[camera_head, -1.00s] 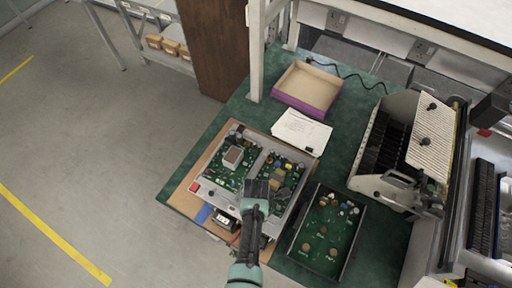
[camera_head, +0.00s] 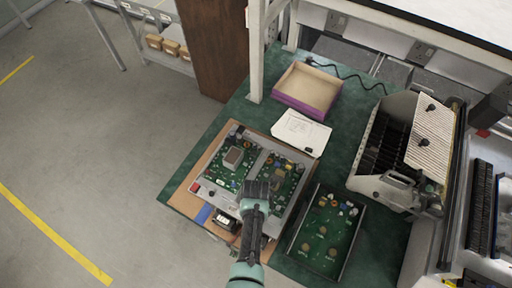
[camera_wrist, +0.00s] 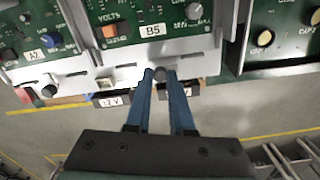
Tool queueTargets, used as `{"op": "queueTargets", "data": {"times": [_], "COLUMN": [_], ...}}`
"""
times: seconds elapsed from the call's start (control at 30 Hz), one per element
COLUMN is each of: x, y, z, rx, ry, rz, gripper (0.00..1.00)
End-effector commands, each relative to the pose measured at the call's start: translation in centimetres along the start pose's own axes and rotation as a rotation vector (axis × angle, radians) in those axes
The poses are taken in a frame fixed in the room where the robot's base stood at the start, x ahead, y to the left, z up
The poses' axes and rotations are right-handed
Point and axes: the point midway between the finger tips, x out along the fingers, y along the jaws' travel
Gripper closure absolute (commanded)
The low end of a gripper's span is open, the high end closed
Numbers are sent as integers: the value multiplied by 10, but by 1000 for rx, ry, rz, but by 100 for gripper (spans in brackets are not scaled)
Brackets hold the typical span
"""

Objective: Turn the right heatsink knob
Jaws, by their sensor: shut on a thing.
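The circuit board unit (camera_head: 266,158) lies on the green bench top, with a pale metal heatsink strip along its front edge. In the wrist view, the heatsink strip (camera_wrist: 125,75) runs across the upper part. The right heatsink knob (camera_wrist: 159,74) is a small dark grey round knob. My gripper (camera_wrist: 160,76) has its two blue fingers shut on it, one on each side. In the head view, my gripper (camera_head: 256,187) covers the right knob.
A second green board (camera_head: 325,235) lies right of the unit. A large grey machine (camera_head: 405,150) stands at right. Labelled blocks (camera_wrist: 112,100) sit below the strip near my fingers.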

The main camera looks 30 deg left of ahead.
Motion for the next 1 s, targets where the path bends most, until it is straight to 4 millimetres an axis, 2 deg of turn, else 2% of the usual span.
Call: {"op": "queueTargets", "data": {"times": [0.37, 0.4, 0.53, 0.87, 1.0], "x": [1, 1, 1, -1, -10], "y": [-1, -1, -1, 0, 0], "z": [-1, -1, -1, 0, 0], "rx": [-2, -2, -2, -2, -1], "ry": [2, 3, 2, 0, -1], "rz": [-2, -2, -2, 0, 1], "gripper": [100, 72, 49, 48, 48]}}
